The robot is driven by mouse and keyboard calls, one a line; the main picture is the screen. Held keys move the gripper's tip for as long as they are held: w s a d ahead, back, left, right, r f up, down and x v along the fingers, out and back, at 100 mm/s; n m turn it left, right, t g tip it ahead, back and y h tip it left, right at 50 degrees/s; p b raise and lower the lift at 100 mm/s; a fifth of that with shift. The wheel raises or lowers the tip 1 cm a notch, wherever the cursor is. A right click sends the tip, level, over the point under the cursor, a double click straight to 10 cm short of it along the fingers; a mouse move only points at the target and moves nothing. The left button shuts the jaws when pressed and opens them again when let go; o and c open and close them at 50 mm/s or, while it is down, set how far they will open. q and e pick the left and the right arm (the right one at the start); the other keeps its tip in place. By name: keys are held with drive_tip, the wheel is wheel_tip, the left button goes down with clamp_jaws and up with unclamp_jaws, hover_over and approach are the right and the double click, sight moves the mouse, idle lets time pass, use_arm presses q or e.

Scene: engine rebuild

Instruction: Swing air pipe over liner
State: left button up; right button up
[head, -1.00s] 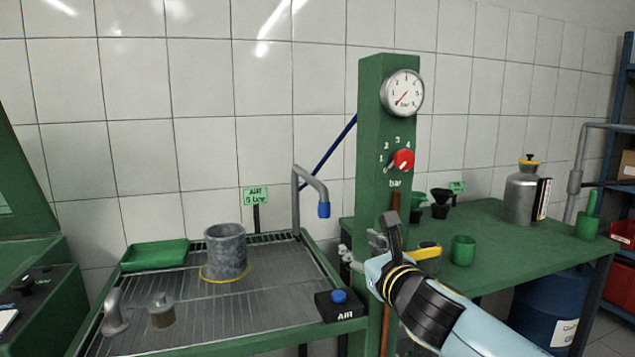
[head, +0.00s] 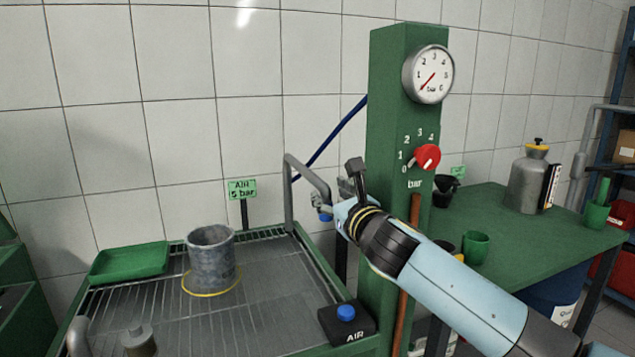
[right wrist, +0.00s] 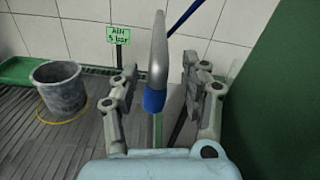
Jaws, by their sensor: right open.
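The air pipe (head: 289,199) is a grey bent tube with a blue nozzle, standing at the back right of the slatted bench. Its nozzle end is partly hidden by my right gripper (head: 340,195) in the head view. In the right wrist view the pipe (right wrist: 158,55) and its blue tip (right wrist: 154,101) show between the two fingers of my open right gripper (right wrist: 155,90), with gaps on both sides. The liner (head: 211,259), a grey open cylinder, stands upright inside a yellow ring to the left of the pipe; it also shows in the right wrist view (right wrist: 60,90). My left gripper is out of view.
A green column (head: 390,120) with a gauge (head: 428,74) and red knob (head: 426,157) stands right of the pipe. A black AIR button box (head: 346,322) sits at the bench's front right. A green tray (head: 128,262) lies left of the liner. The slats between liner and pipe are clear.

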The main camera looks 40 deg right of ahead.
sight(318, 184)
drive_tip(key=x, duration=0.7)
drive_tip(key=shift+w+f, duration=0.1)
drive_tip(key=shift+w, duration=0.1)
clamp_jaws()
